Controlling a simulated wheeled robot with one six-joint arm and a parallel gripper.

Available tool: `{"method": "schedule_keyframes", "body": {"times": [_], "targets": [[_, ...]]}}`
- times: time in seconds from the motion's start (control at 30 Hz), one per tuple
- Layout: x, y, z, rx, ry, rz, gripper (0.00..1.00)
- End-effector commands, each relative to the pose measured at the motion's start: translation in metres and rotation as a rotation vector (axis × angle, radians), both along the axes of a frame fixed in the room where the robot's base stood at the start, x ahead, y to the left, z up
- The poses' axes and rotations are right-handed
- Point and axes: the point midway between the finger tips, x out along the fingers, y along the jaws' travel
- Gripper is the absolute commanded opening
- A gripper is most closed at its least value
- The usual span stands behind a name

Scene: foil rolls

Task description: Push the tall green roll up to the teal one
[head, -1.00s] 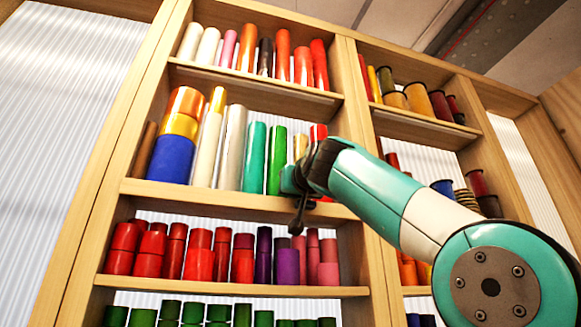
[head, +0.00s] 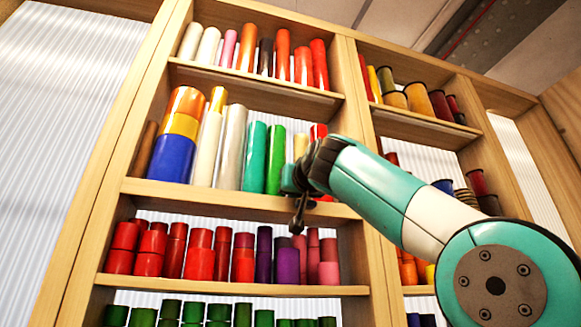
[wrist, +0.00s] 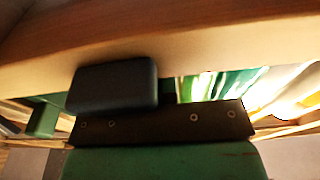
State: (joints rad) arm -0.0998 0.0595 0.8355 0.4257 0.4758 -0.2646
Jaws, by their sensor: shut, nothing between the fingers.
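The tall green roll (head: 276,158) stands upright on the second shelf of the middle bay. The teal roll (head: 255,157) stands just left of it, and the two look almost touching, with at most a thin gap. My gripper (head: 298,215) is shut and empty, at the right of the green roll by the front edge of the shelf. Its teal side is close against the green roll's lower right, but I cannot tell whether they touch. In the wrist view a dark finger block (wrist: 112,88) shows, with blurred green behind it.
A silver roll (head: 230,148) stands left of the teal one. A cream roll (head: 301,146) and a red roll (head: 318,132) stand behind my wrist, partly hidden. The shelf board (head: 215,198) runs beneath, and a wooden upright (head: 355,110) stands to the right.

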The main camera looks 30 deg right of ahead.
Motion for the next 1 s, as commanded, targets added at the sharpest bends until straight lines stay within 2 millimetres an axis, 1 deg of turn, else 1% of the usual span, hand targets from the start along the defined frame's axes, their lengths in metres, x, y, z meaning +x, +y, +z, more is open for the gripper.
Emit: {"method": "schedule_keyframes", "body": {"times": [0.1, 0.6, 1.0], "targets": [[-0.008, 0.003, 0.0, 0.001, -0.002, 0.002, 0.0], [-0.037, 0.011, 0.0, 0.0, -0.002, 0.001, 0.0], [-0.04, 0.011, 0.0, 0.0, -0.001, 0.001, 0.0]]}}
